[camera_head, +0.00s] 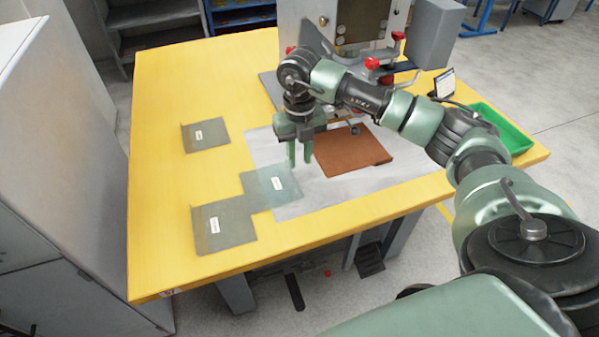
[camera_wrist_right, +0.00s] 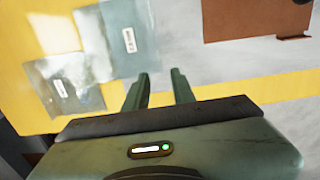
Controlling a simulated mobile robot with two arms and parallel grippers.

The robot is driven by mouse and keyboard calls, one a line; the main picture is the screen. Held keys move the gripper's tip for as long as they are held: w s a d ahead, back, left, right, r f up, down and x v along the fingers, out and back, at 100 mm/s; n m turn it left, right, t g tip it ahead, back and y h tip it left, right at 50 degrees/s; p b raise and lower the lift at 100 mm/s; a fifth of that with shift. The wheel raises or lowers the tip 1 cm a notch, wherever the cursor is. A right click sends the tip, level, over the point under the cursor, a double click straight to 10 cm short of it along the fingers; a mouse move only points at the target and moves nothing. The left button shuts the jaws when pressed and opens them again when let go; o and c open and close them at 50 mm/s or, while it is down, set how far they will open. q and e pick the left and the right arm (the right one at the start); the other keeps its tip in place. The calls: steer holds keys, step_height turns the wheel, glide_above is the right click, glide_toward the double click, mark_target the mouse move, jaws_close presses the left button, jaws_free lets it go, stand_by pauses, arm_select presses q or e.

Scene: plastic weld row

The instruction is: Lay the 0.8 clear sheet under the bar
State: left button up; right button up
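Three thin labelled sheets lie flat on the yellow table: a grey-green one at the back left (camera_head: 207,136), another at the front left (camera_head: 222,226), and a bluish see-through one (camera_head: 262,183) partly on the pale mat. The bluish sheet overlaps or touches the front-left one at a corner. The label print is too small to read, so I cannot tell which is 0.8. The wrist view shows the bluish sheet (camera_wrist_right: 118,22) and a neighbouring one (camera_wrist_right: 84,92). My right gripper (camera_head: 299,162) is open and empty, pointing down beside the bluish sheet; its fingers (camera_wrist_right: 160,84) stand apart. My left gripper is out of view.
A brown sheet (camera_head: 350,150) lies on the pale mat (camera_head: 320,192). Behind it stands a machine (camera_head: 362,22) with red knobs; my right arm hides much of its lower part, and I cannot make out the bar. A green tray (camera_head: 505,128) is at the right. The left table area is mostly clear.

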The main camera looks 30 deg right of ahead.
steer(key=shift+r, duration=1.55)
